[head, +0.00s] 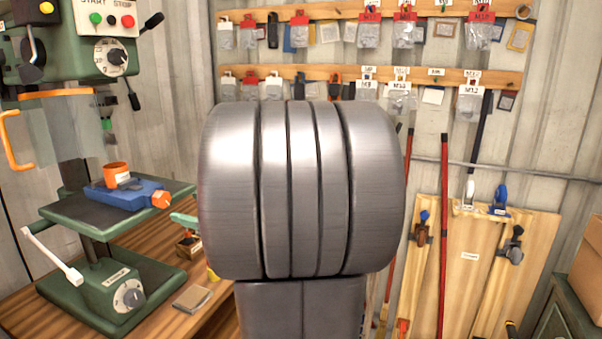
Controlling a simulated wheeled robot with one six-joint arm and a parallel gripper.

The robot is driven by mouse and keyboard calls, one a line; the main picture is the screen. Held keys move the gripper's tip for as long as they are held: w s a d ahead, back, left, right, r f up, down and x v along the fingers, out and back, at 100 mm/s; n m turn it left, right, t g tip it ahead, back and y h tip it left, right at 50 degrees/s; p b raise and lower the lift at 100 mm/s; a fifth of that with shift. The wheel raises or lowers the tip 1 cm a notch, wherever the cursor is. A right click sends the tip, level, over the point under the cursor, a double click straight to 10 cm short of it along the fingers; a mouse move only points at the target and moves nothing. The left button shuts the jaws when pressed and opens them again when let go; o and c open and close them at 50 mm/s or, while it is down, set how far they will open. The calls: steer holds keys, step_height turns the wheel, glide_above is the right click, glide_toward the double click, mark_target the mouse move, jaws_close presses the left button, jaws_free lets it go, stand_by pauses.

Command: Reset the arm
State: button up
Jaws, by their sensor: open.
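A large grey, ribbed, metallic part of my own arm (302,190) fills the middle of the head view, upright and close to the camera. My gripper does not show in this view, so its jaws and anything near them are hidden. The arm part covers the middle of the back wall and the right part of the workbench.
A green drill press (110,300) stands on a wooden workbench (195,318) at the left, with a blue vise (128,194) and an orange cup (116,173) on its table. Wooden racks (440,77) hold bagged parts behind. Boards and red poles (443,240) lean at the right.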

mark_target(166, 200)
steer(key=v, duration=0.6)
steer(key=shift+n, duration=0.3)
steer(key=x, duration=1.4)
steer(key=shift+f, duration=0.3)
steer(key=shift+s+d+r+n+b, duration=0.1)
steer(key=shift+s+d+n+b, duration=0.05)
steer(key=shift+n+b, duration=0.9)
steer(key=n+b, duration=0.2)
steer(key=n, duration=0.1)
steer(key=n+b, duration=0.3)
steer(key=n, duration=0.1)
steer(key=n+b, duration=0.3)
steer(key=n, duration=0.2)
steer(key=shift+r, duration=0.1)
steer(key=n+b, duration=0.1)
steer(key=n, duration=0.3)
steer(key=shift+r, duration=0.15)
